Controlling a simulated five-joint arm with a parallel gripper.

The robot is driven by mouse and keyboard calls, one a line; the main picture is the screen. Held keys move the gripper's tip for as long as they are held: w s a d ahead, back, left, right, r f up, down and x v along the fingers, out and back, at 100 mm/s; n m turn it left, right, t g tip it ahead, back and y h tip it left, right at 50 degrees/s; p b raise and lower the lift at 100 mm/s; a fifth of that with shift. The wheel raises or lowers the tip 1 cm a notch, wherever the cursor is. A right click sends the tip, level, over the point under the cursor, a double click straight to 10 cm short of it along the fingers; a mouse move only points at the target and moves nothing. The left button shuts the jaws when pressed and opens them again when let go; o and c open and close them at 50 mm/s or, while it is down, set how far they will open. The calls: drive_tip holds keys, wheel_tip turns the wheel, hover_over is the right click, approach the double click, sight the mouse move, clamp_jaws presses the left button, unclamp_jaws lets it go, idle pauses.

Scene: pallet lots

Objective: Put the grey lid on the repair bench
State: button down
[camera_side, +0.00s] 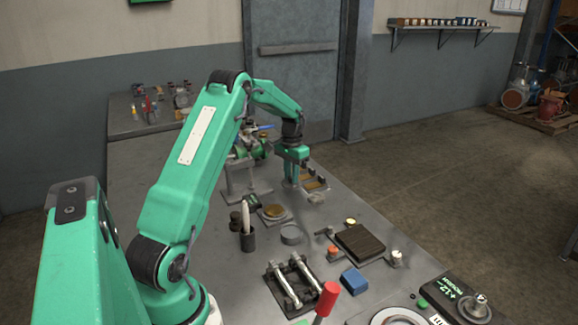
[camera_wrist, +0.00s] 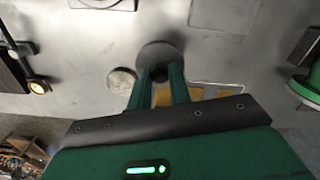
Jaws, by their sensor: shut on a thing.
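My gripper (camera_side: 300,161) points down over the far part of the grey bench top, just above a low tray with brown-yellow pockets (camera_side: 313,184). In the wrist view my gripper (camera_wrist: 161,72) has its two green fingers closed around a small dark knob. A flat grey round lid (camera_wrist: 160,50) shows around and beyond the fingertips, and the knob appears to be its handle. The pockets (camera_wrist: 166,97) show partly behind the fingers. In the side view the lid is hard to make out. I cannot tell which surface is the repair bench.
A pale grey disc (camera_wrist: 122,80) lies close beside the fingers in the wrist view. A green machine (camera_wrist: 307,84) stands to the right there. In the side view a dark square plate (camera_side: 360,241), a blue block (camera_side: 354,281) and a grey round piece (camera_side: 291,235) stand nearer.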

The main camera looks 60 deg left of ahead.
sight(291, 184)
drive_tip(key=shift+f, duration=2)
drive_tip(key=shift+f, duration=0.1)
drive_tip(key=c, duration=1.3)
unclamp_jaws()
wheel_tip(291, 184, up, 12)
drive_tip(key=shift+r, duration=0.15)
